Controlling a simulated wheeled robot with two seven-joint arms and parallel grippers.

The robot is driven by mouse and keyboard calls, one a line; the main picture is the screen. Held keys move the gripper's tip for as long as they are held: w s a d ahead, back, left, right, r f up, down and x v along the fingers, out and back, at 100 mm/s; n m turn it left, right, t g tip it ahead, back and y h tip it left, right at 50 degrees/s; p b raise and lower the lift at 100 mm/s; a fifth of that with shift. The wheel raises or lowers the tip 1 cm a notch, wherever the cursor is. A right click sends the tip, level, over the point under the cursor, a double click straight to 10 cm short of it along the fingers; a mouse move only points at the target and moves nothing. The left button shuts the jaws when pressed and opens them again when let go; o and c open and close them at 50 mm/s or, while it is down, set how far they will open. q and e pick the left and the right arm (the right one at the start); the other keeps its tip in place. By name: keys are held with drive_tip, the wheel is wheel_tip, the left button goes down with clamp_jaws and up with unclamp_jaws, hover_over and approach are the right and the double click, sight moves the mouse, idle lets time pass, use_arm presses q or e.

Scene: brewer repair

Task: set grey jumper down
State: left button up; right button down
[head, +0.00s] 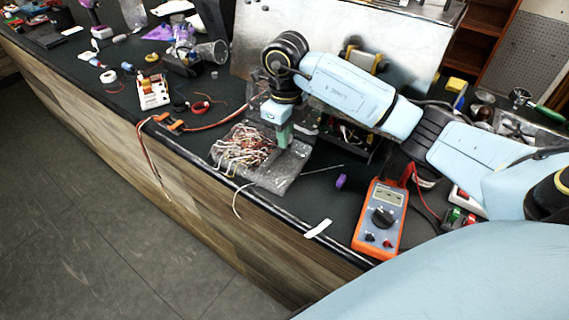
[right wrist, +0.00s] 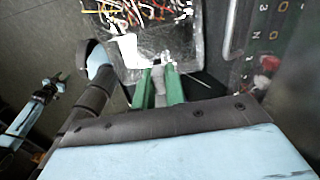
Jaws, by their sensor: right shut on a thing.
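My right gripper (head: 283,136) points down over the clear bag of tangled wires (head: 291,166). It also shows in the right wrist view (right wrist: 160,80), with its two green fingers close together on a small grey piece (right wrist: 158,76), which looks like the grey jumper. The jumper cannot be made out in the head view, and I cannot tell whether it touches the bag. The bag also shows in the right wrist view (right wrist: 191,52). A small light blue arm end with dark prongs (right wrist: 54,83), apparently my left gripper, shows at the left of the right wrist view; its opening is unclear.
An orange multimeter (head: 381,219) lies right of the bag, with a purple piece (head: 341,181) between them. A white strip (head: 318,228) lies near the front edge. A metal-panelled machine (head: 330,58) stands behind. An orange clip with wires (head: 170,123) lies left, its leads hanging over the edge.

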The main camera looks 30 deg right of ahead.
sight(285, 169)
wheel_tip(285, 169, down, 8)
drive_tip(key=shift+f, duration=0.15)
idle(0.3)
drive_tip(key=shift+f, duration=0.1)
drive_tip(key=c, duration=1.9)
unclamp_jaws()
drive_tip(key=shift+f, duration=0.1)
drive_tip(key=o, duration=0.4)
drive_tip(key=shift+o, duration=0.2)
wheel_tip(285, 169, up, 12)
drive_tip(key=shift+r, duration=0.2)
